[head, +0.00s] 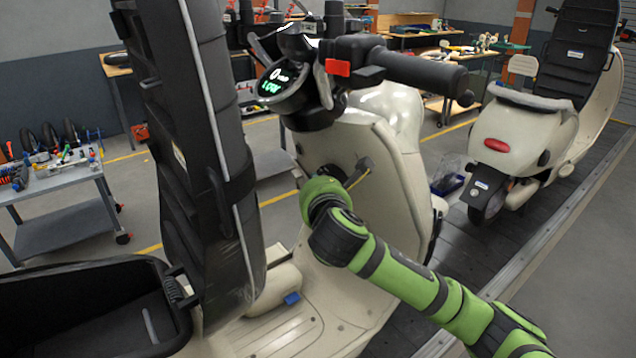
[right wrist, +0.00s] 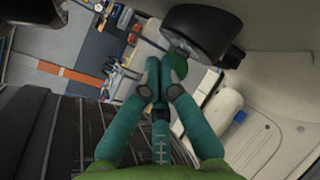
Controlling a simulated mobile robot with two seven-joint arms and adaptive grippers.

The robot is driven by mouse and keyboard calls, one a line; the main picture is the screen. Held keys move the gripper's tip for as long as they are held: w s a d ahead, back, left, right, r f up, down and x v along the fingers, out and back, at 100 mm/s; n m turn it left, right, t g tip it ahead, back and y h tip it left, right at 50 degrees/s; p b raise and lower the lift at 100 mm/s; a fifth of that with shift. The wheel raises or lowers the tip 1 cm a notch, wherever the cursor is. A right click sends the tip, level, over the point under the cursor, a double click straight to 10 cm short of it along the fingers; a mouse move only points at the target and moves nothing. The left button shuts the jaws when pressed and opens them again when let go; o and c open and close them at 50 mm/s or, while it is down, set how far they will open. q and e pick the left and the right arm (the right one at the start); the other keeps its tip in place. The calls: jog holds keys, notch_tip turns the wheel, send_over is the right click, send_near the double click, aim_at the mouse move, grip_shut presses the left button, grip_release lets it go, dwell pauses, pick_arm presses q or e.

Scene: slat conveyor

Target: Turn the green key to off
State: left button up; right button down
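The green key (right wrist: 179,66) shows in the right wrist view as a small round green head below a black cylinder (right wrist: 203,34). My right gripper (right wrist: 161,72) has dark teal fingers that come together just left of the key's head. The fingertips look closed together, and the key's head shows beside and beyond them, not clearly between them. In the head view my right gripper is mostly hidden behind my green wrist, close to a dark round fitting (head: 364,164) on the cream scooter's (head: 400,190) front panel. My left gripper is not in view.
The scooter's handlebar (head: 425,72) and lit display (head: 277,82) are above my wrist. The raised black seat (head: 190,130) stands at left over an open compartment (head: 80,310). A second scooter (head: 520,130) stands behind on the conveyor (head: 560,215). A tool cart (head: 60,180) is at far left.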

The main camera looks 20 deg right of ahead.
jog(key=shift+a+f, duration=0.15)
jog(key=shift+f, duration=0.7)
jog(key=shift+s, duration=0.1)
jog(key=s+r+p, duration=0.3)
jog(key=s+p, duration=0.3)
jog(key=s, duration=0.1)
jog(key=shift+s+a+r, duration=0.15)
jog(key=shift+s+a, duration=0.1)
jog(key=shift+a, duration=0.2)
dwell(0.6)
